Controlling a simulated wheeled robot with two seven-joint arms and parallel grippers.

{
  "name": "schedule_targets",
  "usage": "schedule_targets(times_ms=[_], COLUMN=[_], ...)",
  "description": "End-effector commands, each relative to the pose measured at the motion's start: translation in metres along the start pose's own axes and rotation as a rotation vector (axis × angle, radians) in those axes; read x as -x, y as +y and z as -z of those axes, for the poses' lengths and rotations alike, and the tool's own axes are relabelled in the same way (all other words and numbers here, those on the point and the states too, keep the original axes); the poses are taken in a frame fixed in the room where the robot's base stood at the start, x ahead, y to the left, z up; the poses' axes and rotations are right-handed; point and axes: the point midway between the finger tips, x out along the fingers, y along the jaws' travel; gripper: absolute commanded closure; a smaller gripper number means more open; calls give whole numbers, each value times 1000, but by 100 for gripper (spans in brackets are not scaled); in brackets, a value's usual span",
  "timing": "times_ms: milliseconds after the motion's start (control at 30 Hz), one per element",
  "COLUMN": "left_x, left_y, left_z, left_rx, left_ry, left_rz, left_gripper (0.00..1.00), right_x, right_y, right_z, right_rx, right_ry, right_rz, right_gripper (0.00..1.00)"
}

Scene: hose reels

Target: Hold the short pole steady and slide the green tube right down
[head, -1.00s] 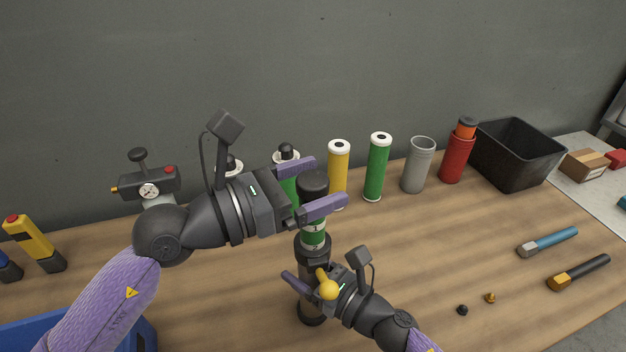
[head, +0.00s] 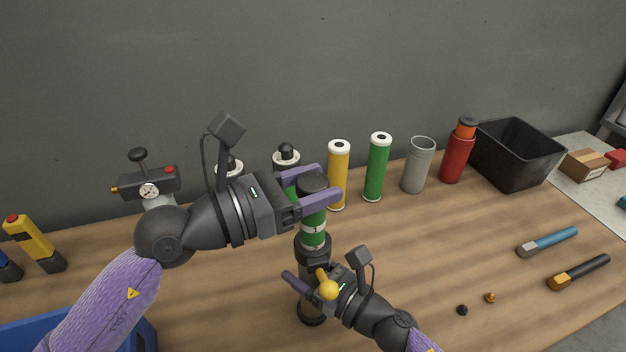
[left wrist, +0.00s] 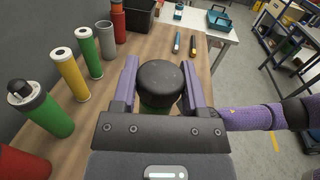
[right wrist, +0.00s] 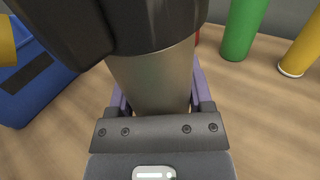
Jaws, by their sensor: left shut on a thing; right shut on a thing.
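The green tube (head: 313,237) with white bands and a black domed cap (head: 312,183) stands upright over the short pole's dark collar (head: 312,252). My left gripper (head: 328,184) is shut on the tube's upper end, just under the cap. In the left wrist view the cap (left wrist: 160,82) sits between the two fingers and hides most of the green. The short pole's grey metal shaft (right wrist: 155,82) fills the middle of the right wrist view. My right gripper (head: 304,277) is shut on this shaft, below the collar. A yellow ball knob (head: 328,290) sticks out beside it.
A yellow tube (head: 339,172), another green tube (head: 377,168), a grey cup (head: 418,165) and a red container (head: 458,155) stand behind. A black bin (head: 515,155) is at the back right. Blue-handled (head: 548,242) and black-handled tools lie right.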

Motion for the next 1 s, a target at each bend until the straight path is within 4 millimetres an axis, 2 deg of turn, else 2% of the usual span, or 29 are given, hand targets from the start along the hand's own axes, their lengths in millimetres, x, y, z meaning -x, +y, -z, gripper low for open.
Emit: schedule_targets(times_ms=[200, 400, 733, 767, 900, 933, 1000], left_x=[0, 0, 1, 1, 1, 1, 1], left_y=[1, 1, 1, 1, 1, 1, 1], left_z=[46, 77, 83, 84, 83, 82, 82], left_rx=[7, 3, 0, 1, 0, 0, 0], left_ry=[5, 3, 8, 8, 6, 6, 4], left_rz=[-2, -4, -4, -4, -4, -4, -3], left_gripper=[100, 100, 100, 42, 12, 8, 8], right_x=[0, 0, 0, 0, 0, 0, 0], right_y=[0, 0, 0, 0, 0, 0, 0], right_z=[0, 0, 0, 0, 0, 0, 0], right_rx=[0, 0, -1, -1, -1, -1, -1], right_ry=[0, 0, -1, -1, -1, -1, -1], right_rz=[-1, -1, -2, -2, -2, -1, -1], right_gripper=[100, 100, 100, 100, 100, 100, 100])
